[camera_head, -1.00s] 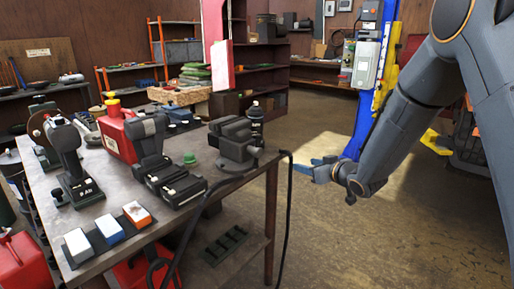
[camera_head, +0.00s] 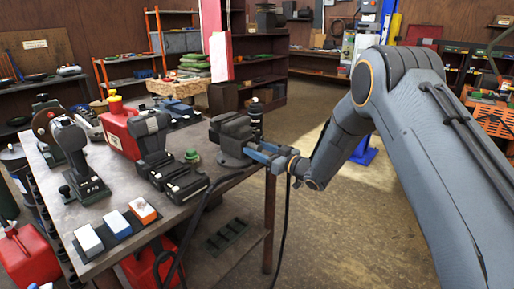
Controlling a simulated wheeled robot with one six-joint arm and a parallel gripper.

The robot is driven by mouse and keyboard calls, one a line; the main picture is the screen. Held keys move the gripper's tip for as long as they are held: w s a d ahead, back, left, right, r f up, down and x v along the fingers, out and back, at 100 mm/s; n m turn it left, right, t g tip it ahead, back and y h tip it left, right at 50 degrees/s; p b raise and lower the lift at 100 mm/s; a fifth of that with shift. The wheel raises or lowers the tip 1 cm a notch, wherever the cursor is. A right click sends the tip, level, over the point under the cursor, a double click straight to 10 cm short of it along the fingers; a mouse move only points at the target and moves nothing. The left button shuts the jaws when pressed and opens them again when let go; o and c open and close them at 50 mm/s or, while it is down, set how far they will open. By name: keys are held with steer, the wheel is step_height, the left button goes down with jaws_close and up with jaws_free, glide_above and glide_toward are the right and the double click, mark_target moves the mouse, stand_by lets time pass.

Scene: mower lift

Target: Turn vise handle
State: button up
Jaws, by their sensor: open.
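The dark grey vise (camera_head: 232,137) stands on the right corner of the workbench, beside a green-topped item. Its handle cannot be made out; my gripper covers the vise's front right side. My gripper (camera_head: 262,153), with blue fingers, is at the vise's right end, just past the bench edge. The fingers point left toward the vise and appear open. I cannot tell whether they touch the vise or surround its handle.
The workbench (camera_head: 200,212) also holds a black-and-grey drill (camera_head: 152,135), batteries (camera_head: 186,181), a red canister (camera_head: 118,130) and small boxes (camera_head: 143,211). A black bottle (camera_head: 256,117) stands behind the vise. A black cable hangs at the bench's right edge. The floor (camera_head: 350,235) to the right is clear.

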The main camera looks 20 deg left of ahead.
steer(key=shift+w+a, duration=0.1)
steer(key=shift+a, duration=0.15)
steer(key=c, duration=1.1)
steer(key=shift+o, duration=0.2)
steer(key=shift+n+b, duration=0.3)
steer(key=shift+b, duration=0.05)
